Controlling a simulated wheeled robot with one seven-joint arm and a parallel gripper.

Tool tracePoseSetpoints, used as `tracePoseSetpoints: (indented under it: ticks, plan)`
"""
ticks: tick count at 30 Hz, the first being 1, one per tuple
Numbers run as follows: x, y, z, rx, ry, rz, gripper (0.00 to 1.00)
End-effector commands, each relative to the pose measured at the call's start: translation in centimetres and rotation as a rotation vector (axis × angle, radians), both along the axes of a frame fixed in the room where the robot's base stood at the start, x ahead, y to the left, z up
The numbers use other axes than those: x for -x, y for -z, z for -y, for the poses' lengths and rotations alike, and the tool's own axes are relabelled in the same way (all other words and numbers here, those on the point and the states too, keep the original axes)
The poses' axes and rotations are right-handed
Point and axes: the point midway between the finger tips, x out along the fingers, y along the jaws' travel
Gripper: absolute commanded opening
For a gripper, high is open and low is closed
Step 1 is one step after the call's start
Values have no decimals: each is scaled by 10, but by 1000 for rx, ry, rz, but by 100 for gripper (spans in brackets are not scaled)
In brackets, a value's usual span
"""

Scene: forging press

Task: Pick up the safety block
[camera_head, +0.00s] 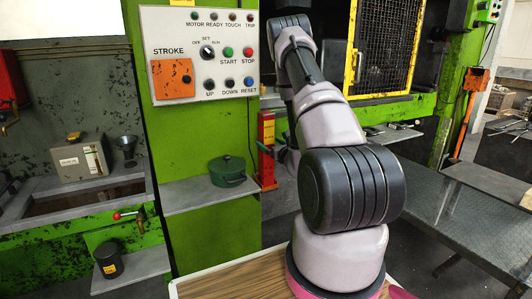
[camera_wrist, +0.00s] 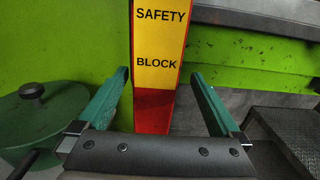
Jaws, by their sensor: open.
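The safety block (camera_head: 267,150) is an upright red and yellow post beside the green press column in the head view. In the wrist view the safety block (camera_wrist: 158,45) shows a yellow face lettered "SAFETY BLOCK" above a red lower part. My gripper (camera_wrist: 160,84) is open, with its two green fingers apart on either side of the block in the picture. Whether the block is fully between the fingers in depth, I cannot tell. In the head view my gripper (camera_head: 274,150) is partly hidden behind my arm, in front of the block.
A green lidded pot (camera_head: 228,172) stands on a grey shelf (camera_head: 210,194) left of the block. A control panel (camera_head: 200,52) is on the column above. A yellow mesh guard (camera_head: 400,45) is at the back right. A dark metal table (camera_head: 460,200) stands at the right.

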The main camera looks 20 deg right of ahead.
Motion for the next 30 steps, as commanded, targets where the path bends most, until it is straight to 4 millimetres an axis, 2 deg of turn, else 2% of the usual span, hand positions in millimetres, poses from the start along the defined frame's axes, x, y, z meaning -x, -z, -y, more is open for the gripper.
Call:
tracePoseSetpoints:
  ticks: [5,13,22,23,24,26,30]
  plan:
    - [-14,-2,-2,0,-2,2,100]
    - [-51,-5,-7,1,-1,2,100]
    - [-57,-5,-7,0,-1,1,100]
    - [-57,-5,-7,0,-1,1,92]
    - [-57,-5,-7,0,-1,1,77]
    - [-57,-5,-7,0,-1,1,54]
    - [-57,-5,-7,0,-1,1,1]
